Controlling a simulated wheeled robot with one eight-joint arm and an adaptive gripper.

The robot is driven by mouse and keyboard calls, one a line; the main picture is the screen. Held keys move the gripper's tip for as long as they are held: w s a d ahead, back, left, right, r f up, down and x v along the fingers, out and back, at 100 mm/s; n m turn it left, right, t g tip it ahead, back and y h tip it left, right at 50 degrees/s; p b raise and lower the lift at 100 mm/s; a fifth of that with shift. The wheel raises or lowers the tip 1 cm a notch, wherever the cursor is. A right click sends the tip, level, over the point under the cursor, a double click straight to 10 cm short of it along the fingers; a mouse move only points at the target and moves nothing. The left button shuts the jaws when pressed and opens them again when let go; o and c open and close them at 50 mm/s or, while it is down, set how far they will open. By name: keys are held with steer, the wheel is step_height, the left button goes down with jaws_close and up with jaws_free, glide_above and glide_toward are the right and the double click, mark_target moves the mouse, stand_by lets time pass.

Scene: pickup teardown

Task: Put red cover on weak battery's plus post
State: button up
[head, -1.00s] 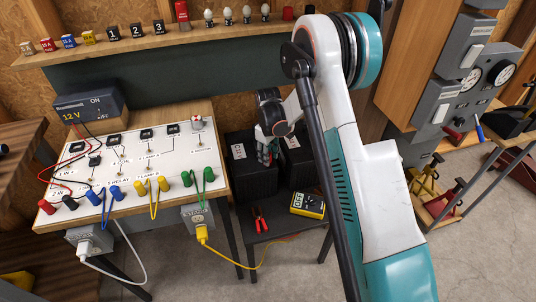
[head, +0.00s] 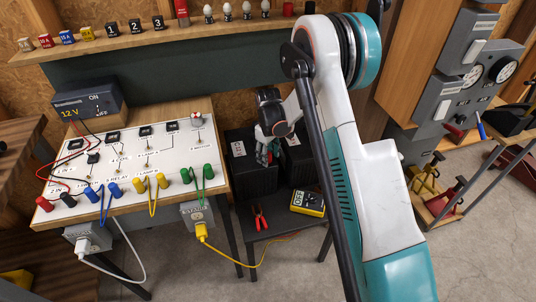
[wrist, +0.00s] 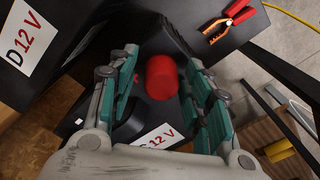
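The red cover (wrist: 162,77) is a plain red cylinder in the wrist view. It stands at the top of a black battery (head: 255,180), the left one in the head view, beside a small red plus mark. I cannot tell how far down on the post it sits. My gripper (wrist: 165,92) is around the cover, with its teal fingers apart and a narrow gap showing on each side. In the head view my gripper (head: 268,152) is low over the left battery, and the cover is hidden there. A second black battery (head: 298,168) stands to the right, partly behind my arm.
The relay board (head: 130,165) is close on the left. A shelf (head: 190,37) with small parts runs along the back.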

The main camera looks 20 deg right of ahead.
stand_by(0.3)
step_height(320, 180, up, 12)
stand_by(0.5)
steer(key=s+r+m+t, duration=0.3)
steer(key=s+r, duration=1.2)
steer(key=r, duration=0.3)
steer(key=s+m+t, duration=0.4)
steer(key=s, duration=1.4)
steer(key=shift+s+r, duration=0.15)
steer(key=shift+s, duration=0.25)
steer(key=shift+a, duration=0.1)
